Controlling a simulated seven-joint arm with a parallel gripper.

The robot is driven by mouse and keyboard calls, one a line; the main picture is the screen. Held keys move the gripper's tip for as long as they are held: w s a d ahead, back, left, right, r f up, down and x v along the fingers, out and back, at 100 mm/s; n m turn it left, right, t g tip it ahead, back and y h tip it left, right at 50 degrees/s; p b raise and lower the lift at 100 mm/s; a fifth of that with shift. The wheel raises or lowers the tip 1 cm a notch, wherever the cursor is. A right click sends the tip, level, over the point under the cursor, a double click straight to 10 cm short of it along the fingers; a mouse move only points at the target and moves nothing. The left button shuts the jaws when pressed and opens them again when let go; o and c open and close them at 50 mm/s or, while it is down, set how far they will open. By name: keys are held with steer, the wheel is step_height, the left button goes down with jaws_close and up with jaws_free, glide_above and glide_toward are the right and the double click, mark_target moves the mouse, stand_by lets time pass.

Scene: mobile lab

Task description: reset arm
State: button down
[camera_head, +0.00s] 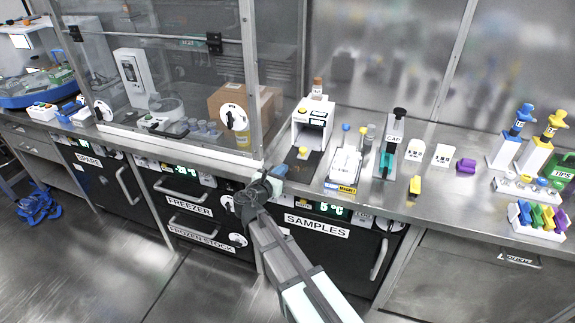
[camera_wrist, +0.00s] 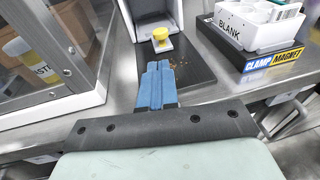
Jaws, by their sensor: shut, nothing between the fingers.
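My gripper (camera_head: 277,172) is held out over the front edge of the steel bench, just right of the glass enclosure's corner. In the wrist view its two blue fingers (camera_wrist: 157,86) lie side by side, shut and empty. They point toward a white device with a dark base plate (camera_wrist: 185,70) that carries a yellow knob (camera_wrist: 160,36). The same white device (camera_head: 312,115) shows in the head view, beyond my gripper. I cannot tell how far the fingertips are above the plate.
Right of my gripper stand a CLAMP MAGNET tray (camera_head: 340,187), a CAP press (camera_head: 391,140) and a yellow block (camera_head: 415,186). The glass enclosure (camera_head: 165,70) stands close on the left. The floor at left front is mostly clear.

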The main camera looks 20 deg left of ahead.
steer(key=shift+v, duration=0.8)
steer(key=s+d+f+m+g, duration=0.55)
steer(key=s+f+m, duration=0.25)
steer(key=f+m, duration=0.3)
steer(key=s+d+f+m+g, duration=0.5)
steer(key=s+f+m+g, duration=0.15)
steer(key=f+m, duration=0.55)
steer(key=s+d+f+m+g+y, duration=0.1)
steer(key=s+d+f+m+g, duration=0.2)
steer(key=s+d+f, duration=0.4)
steer(key=s+d+f+m+g, duration=0.4)
steer(key=s+d+f, duration=0.3)
steer(key=s+d, duration=0.4)
steer(key=s+d+f+m+g+y, duration=0.1)
steer(key=s+d+f+m+g, duration=0.2)
steer(key=s+d+f, duration=0.4)
steer(key=s+d+m, duration=0.1)
steer(key=s+d, duration=0.2)
steer(key=d, duration=0.6)
steer(key=shift+d+f+g+y, duration=0.15)
steer(key=shift+d+g+y, duration=0.15)
steer(key=shift+d+g, duration=0.1)
